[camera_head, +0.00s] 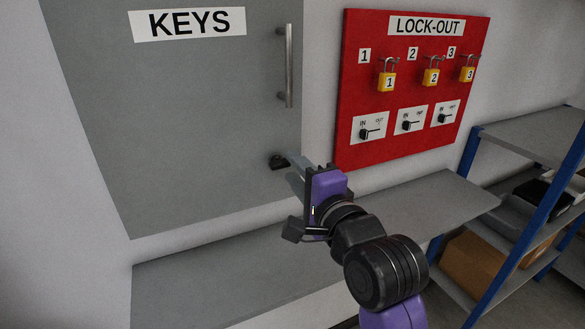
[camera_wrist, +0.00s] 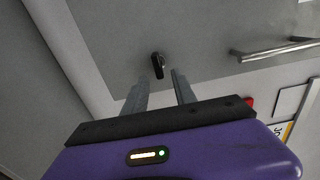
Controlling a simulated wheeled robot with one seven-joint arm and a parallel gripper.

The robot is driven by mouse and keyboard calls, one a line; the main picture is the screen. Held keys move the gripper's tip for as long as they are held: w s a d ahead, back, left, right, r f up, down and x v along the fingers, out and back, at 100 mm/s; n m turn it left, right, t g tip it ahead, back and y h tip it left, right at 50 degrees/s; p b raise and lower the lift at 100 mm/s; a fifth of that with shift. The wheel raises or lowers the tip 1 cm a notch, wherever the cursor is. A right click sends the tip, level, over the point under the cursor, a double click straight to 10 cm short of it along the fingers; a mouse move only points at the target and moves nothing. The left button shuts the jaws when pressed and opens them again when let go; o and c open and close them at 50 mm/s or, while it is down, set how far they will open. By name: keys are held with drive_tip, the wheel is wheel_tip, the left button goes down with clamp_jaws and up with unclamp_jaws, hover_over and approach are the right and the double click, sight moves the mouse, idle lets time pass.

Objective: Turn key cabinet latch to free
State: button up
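The grey key cabinet (camera_head: 190,110) has a KEYS sign and a shut door. Its small black latch (camera_head: 279,162) sits low on the door, under the handle. In the wrist view the latch (camera_wrist: 157,65) lies just beyond the fingertips, roughly midway between them. My gripper (camera_head: 298,172) is in front of the latch with its fingers pointing at the door. In the wrist view my gripper (camera_wrist: 158,82) has its two grey fingers apart with nothing between them. The fingers appear apart from the latch.
A vertical bar handle (camera_head: 289,65) stands out from the door above the latch. A red LOCK-OUT board (camera_head: 400,140) with several yellow padlocks hangs to the right. A grey shelf (camera_head: 215,272) runs below the cabinet. A blue-framed rack (camera_head: 545,215) stands at far right.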

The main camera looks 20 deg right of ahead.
drive_tip(key=s+b, duration=0.1)
drive_tip(key=s, duration=0.5)
idle(0.4)
wheel_tip(320, 180, up, 4)
drive_tip(key=n+t, duration=0.2)
drive_tip(key=n, duration=0.2)
drive_tip(key=s+a+f+n+g, duration=0.1)
drive_tip(key=s+f+n, duration=0.6)
drive_tip(key=s+f, duration=0.7)
drive_tip(key=s+f+n+g, duration=0.4)
drive_tip(key=s+f+n, duration=0.3)
drive_tip(key=s+f, duration=0.7)
drive_tip(key=s, duration=0.8)
drive_tip(key=shift+a, duration=0.4)
